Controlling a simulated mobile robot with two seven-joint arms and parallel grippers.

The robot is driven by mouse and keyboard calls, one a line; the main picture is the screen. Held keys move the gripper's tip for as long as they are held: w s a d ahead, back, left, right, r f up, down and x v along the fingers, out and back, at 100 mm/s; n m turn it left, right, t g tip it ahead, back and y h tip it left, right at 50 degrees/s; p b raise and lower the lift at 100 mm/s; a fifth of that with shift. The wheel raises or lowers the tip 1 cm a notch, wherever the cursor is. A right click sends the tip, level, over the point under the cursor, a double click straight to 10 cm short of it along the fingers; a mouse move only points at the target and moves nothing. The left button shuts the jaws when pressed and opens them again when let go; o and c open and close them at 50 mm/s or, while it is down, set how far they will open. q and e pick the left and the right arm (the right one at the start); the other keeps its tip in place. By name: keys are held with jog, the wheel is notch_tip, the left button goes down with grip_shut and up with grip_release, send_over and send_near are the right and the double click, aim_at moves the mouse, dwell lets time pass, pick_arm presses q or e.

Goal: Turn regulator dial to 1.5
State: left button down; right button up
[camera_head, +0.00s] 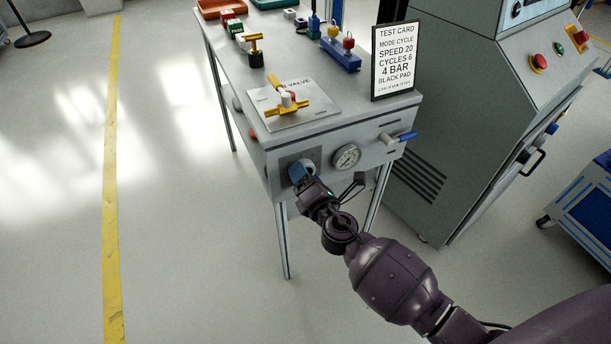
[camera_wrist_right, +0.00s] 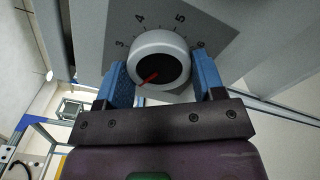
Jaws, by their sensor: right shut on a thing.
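The regulator dial (camera_wrist_right: 160,58) is a round pale knob with a dark centre on a grey scale plate. In the wrist view its red pointer (camera_wrist_right: 149,78) points down and left, below the 3. The numbers 3 to 6 show; the lower ones are hidden by my gripper. My right gripper (camera_wrist_right: 163,82) has its blue fingers on either side of the dial and is shut on it. In the head view my right gripper (camera_head: 301,172) is at the dial (camera_head: 309,165) on the bench front. My left gripper is not in view.
A round pressure gauge (camera_head: 347,157) sits right of the dial; its reading is too small to tell. A blue-handled valve (camera_head: 401,137) sticks out further right. A test card (camera_head: 395,61) stands on the bench (camera_head: 369,117). A grey machine cabinet (camera_head: 462,120) stands at right. The floor at left is clear.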

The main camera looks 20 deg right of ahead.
jog(key=o, duration=0.9)
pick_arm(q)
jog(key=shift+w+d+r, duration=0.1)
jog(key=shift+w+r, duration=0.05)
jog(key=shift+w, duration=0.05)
pick_arm(e)
jog(key=s, duration=1)
jog(key=shift+s+d, duration=0.2)
jog(key=shift+s, duration=0.2)
jog(key=shift+s+f, duration=0.1)
